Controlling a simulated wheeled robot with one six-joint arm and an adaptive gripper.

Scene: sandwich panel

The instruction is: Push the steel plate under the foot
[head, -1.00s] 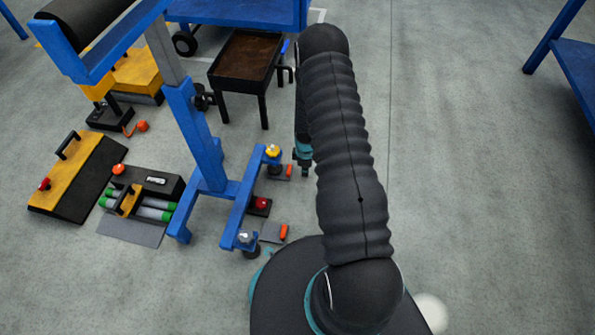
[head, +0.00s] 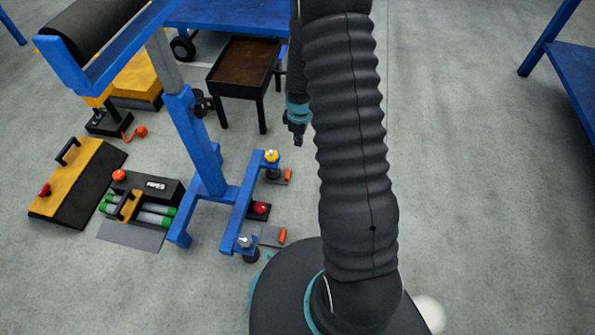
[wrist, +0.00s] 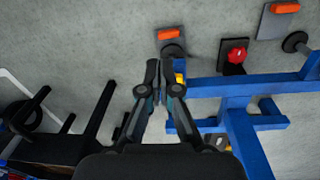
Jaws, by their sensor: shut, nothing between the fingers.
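Two grey steel plates with orange grips lie on the floor beside a blue stand (head: 212,196). One plate (head: 270,240) is near the front foot (head: 251,256). The other plate (head: 284,181) is at the rear foot (head: 273,174), below a yellow knob. The wrist view shows the rear plate (wrist: 168,33) with the dark foot disc overlapping its edge, and the front plate (wrist: 270,27) near the other foot disc (wrist: 294,41). I cannot tell whether either plate is under its foot. My gripper (head: 298,142) is shut and empty, above the floor near the rear foot; it also shows in the wrist view (wrist: 161,64).
A red knob on a black base (head: 260,209) sits between the feet. A black tray table (head: 245,66) stands behind.

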